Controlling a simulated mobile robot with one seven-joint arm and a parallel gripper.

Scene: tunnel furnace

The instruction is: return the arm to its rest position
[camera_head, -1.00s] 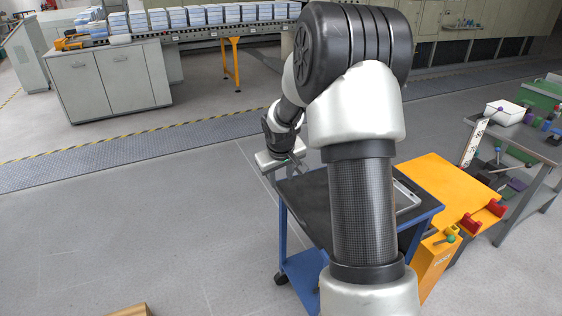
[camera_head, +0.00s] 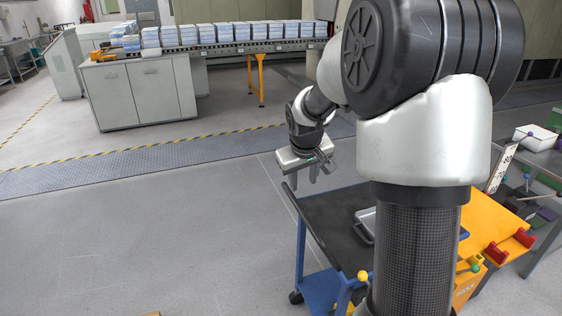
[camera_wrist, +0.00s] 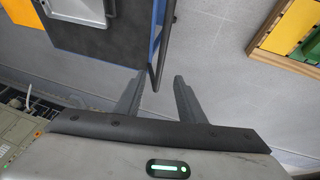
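My gripper (camera_head: 314,177) hangs at the end of my arm, just beyond the far left corner of the blue cart (camera_head: 325,208) with the dark top. The cart's dark top and blue edge (camera_wrist: 157,28) lie beyond the fingers. My arm's large upper links cover the right part of the head view and hide part of the cart.
A metal tray (camera_head: 366,222) lies on the cart. An orange cabinet (camera_head: 490,225) stands to its right. A conveyor (camera_head: 240,49) with several stacks runs along the back, beside grey cabinets (camera_head: 140,94). The floor at left (camera_head: 130,235) is clear.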

